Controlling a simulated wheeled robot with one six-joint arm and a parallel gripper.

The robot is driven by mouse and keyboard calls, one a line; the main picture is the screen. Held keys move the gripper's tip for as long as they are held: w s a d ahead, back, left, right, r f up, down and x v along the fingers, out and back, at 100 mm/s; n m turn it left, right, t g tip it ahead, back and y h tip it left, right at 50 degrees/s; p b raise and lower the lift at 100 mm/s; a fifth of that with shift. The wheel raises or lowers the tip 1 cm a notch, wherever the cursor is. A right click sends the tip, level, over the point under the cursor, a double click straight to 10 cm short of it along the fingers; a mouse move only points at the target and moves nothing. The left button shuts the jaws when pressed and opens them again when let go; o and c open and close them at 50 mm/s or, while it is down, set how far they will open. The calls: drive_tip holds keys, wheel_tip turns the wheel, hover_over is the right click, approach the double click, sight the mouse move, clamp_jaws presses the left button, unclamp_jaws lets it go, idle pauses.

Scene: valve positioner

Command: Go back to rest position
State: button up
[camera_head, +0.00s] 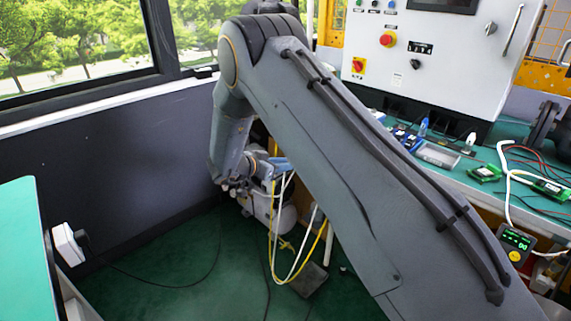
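My arm reaches from the lower right up to an elbow at the top middle, then bends down toward the floor. My gripper (234,186) is at the lower end of the arm, small and partly lost against the equipment behind it. Its fingers cannot be made out, so I cannot tell whether it is open or holds anything. A white and grey machine (284,215) with yellow and white hoses stands on the floor just beyond and to the right of it. I cannot tell whether they touch.
A white control cabinet (455,55) stands on a green workbench (488,200) with circuit boards and tools at right. A dark low wall (100,165) under the windows is at left, with a green table (22,250) nearer. Cables lie on the open green floor (170,270).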

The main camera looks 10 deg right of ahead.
wheel_tip(320, 180, up, 12)
drive_tip(key=s+a+n+t+y+p, duration=0.15)
drive_tip(key=n+y+p, duration=0.3)
drive_tip(key=y, duration=0.45)
drive_tip(key=s+d+r+n+g+p, duration=0.1)
drive_tip(key=s+d+n+g, duration=0.1)
drive_tip(key=s, duration=1.2)
drive_tip(key=s+d+r+n+g+y+p, duration=0.1)
drive_tip(key=s+d+g, duration=0.3)
drive_tip(key=s, duration=1)
drive_tip(key=s+d+r+n+g+y+p, duration=0.1)
drive_tip(key=s+d+r+n+g, duration=0.2)
drive_tip(key=s, duration=1.1)
drive_tip(key=shift+d, duration=0.25)
drive_tip(key=shift+w+d+g, duration=0.1)
drive_tip(key=shift+g, duration=0.15)
